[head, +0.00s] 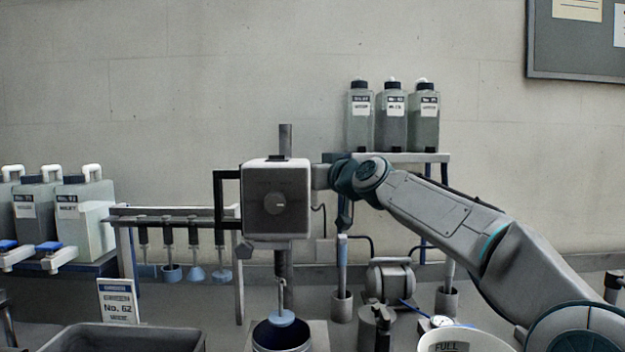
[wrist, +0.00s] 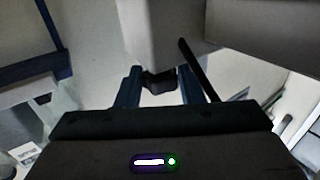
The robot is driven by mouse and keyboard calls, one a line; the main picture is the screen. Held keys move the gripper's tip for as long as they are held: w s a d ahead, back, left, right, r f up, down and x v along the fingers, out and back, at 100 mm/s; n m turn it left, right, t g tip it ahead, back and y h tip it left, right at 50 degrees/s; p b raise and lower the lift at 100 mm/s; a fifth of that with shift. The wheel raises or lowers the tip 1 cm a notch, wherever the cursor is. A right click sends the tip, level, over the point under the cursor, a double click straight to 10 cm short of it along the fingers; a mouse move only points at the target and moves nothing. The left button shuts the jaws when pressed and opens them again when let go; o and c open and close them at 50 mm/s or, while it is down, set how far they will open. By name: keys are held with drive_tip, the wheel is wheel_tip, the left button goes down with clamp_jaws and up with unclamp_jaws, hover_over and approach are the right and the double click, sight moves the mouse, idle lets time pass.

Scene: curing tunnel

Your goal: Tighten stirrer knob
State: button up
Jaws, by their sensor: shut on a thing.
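The stirrer has a pale box-shaped head (head: 277,200) with a dark front and a round dial, mounted on an upright rod. A shaft with a blue disc hangs from it over a dark pot (head: 282,337). In the wrist view the two blue fingers of my gripper (wrist: 159,80) are shut on a small dark knob (wrist: 158,84) just beneath a pale block. My arm reaches in from the right in the head view, and its end goes behind the stirrer head.
A rack (head: 170,217) with several hanging stirring tools stands left of the stirrer. Bottles (head: 392,120) stand on a shelf behind my arm. A grey bin (head: 125,338), a No. 62 sign (head: 118,300) and a white bucket (head: 462,342) are in front.

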drive_tip(key=shift+s+a+m+t+h, duration=0.15)
drive_tip(key=shift+m+t+h, duration=0.45)
drive_tip(key=shift+m+h, duration=0.45)
drive_tip(key=o, duration=0.9)
drive_tip(key=shift+o, duration=0.4)
drive_tip(key=shift+n, duration=0.25)
